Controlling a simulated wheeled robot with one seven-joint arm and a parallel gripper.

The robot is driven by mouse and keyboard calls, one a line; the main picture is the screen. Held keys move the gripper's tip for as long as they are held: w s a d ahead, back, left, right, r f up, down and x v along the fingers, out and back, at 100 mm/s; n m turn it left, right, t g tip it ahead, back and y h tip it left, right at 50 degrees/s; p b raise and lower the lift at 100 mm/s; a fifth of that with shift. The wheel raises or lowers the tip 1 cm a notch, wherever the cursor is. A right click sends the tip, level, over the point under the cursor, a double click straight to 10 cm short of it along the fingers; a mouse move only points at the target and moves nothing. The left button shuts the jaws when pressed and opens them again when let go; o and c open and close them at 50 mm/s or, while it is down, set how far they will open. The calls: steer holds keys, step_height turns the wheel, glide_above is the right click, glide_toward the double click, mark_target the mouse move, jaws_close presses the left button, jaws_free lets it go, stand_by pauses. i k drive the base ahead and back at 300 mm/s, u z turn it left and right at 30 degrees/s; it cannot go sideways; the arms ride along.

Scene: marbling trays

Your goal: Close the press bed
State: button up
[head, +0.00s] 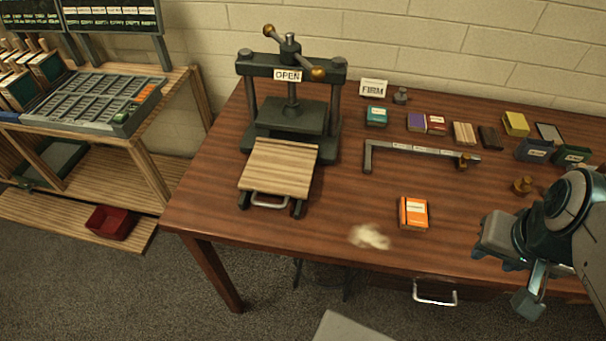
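The dark metal press (291,100) stands at the back left of the wooden table, with a sign reading OPEN on its crossbar. Its press bed (278,168), a pale slatted board, is slid out in front of the press on dark rails. A silver handle (269,202) is at the bed's front edge. The upper plate is raised above the base. My gripper (500,258) is over the table's right front part, well to the right of the bed and apart from it. Its fingers are too unclear to tell whether they are open.
A shelf with a type tray (90,100) stands left.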

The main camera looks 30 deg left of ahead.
mark_target(275, 167)
steer(key=k, duration=0.35)
steer(key=u, duration=1.45)
steer(key=i, duration=0.4)
steer(key=u, duration=0.1)
steer(key=k, duration=0.45)
steer(key=z, duration=0.2)
steer(key=i, duration=0.55)
steer(key=u, duration=0.9)
